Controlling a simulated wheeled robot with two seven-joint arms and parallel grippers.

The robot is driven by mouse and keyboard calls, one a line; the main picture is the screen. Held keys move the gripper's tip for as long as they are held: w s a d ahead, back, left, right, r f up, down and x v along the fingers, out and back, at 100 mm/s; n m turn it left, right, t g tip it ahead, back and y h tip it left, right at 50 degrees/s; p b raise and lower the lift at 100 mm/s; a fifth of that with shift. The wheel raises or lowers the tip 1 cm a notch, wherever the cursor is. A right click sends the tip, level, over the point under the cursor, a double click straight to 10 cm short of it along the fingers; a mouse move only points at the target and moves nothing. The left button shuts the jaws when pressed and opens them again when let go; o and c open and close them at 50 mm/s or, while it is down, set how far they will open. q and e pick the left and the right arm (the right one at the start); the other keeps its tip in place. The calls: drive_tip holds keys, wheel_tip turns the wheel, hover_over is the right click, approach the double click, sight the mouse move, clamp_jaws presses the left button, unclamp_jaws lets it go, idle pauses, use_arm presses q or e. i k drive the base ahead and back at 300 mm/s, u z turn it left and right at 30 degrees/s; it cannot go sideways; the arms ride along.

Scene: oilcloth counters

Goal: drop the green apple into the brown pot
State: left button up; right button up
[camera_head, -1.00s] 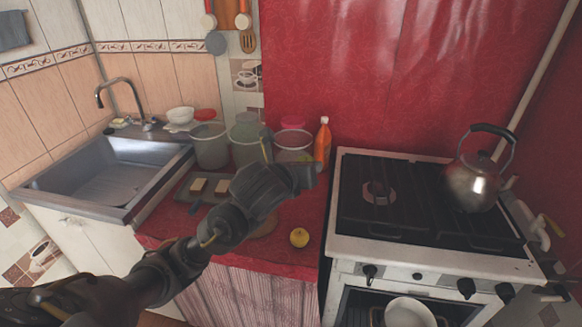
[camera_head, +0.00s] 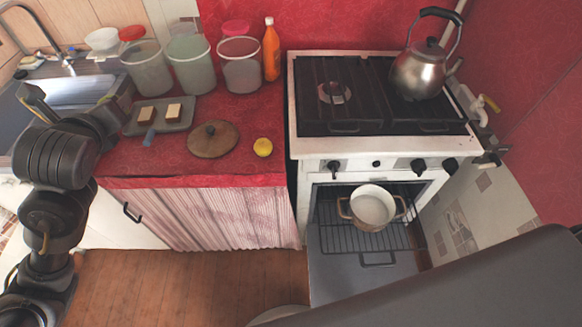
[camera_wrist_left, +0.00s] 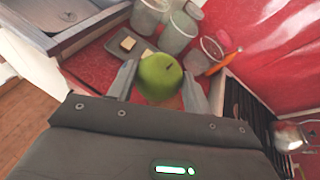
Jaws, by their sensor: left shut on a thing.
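The green apple (camera_wrist_left: 158,77) is between the fingers of my left gripper (camera_wrist_left: 160,84) in the left wrist view, and the gripper is shut on it. The gripper is well to the left of the pot. My right gripper is not in view.
The open oven door (camera_head: 350,275) juts out below the pot. A kettle (camera_head: 420,72) stands on the stove (camera_head: 310,125).

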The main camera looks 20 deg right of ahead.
sight(364, 210)
drive_tip(key=u, duration=0.45)
drive_tip(key=k, duration=1.5)
drive_tip(key=z, duration=1.4)
